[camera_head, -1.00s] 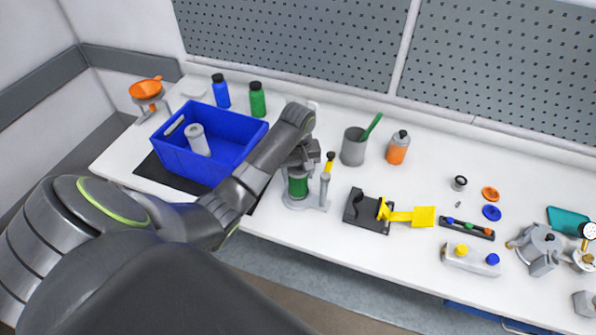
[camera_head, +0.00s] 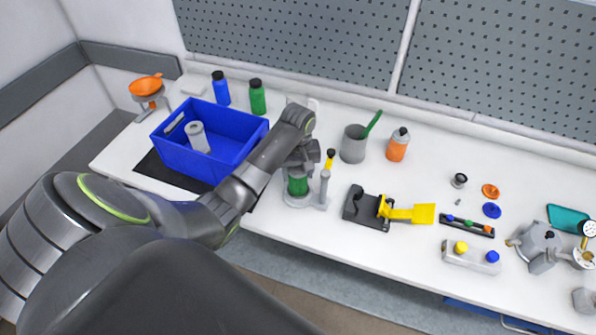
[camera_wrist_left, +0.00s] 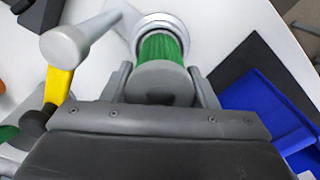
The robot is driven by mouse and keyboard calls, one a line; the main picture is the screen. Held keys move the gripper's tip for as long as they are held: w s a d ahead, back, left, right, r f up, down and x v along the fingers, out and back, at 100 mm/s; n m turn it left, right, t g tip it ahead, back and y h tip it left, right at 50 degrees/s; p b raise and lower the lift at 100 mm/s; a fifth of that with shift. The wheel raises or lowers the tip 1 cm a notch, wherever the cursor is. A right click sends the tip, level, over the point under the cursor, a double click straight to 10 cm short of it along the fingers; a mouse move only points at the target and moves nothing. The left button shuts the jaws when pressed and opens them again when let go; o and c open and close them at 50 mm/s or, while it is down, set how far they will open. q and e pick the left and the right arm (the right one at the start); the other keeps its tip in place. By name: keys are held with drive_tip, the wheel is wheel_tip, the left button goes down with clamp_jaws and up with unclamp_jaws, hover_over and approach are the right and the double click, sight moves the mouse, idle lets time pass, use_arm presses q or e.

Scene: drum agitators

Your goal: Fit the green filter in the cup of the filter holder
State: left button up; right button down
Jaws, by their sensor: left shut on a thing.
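The green filter (camera_head: 298,186) with a grey cap stands upright at the filter holder (camera_head: 293,203), which has a grey base and a side post. In the left wrist view, the filter's green ribbed body (camera_wrist_left: 160,47) runs down inside the ring of the holder's cup (camera_wrist_left: 178,22). How deep it sits is hidden. My left gripper (camera_head: 299,166) is above the holder, shut on the filter's grey cap; its fingers flank the cap in the left wrist view (camera_wrist_left: 163,85). My right gripper is not in view.
A blue bin (camera_head: 231,155) with a grey cylinder stands left of the holder. The holder's post (camera_head: 325,186) and a yellow-handled tool (camera_head: 330,160) are close right of the gripper. A grey cup (camera_head: 353,147) and a black-and-yellow fixture (camera_head: 366,209) stand farther right.

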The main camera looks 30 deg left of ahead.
use_arm(q)
drive_tip(key=shift+f, duration=0.3)
idle(0.4)
drive_tip(key=o, duration=1.1)
drive_tip(key=shift+o, duration=0.4)
drive_tip(key=shift+o, duration=1.1)
drive_tip(key=shift+r, duration=0.1)
drive_tip(key=shift+r, duration=2.9)
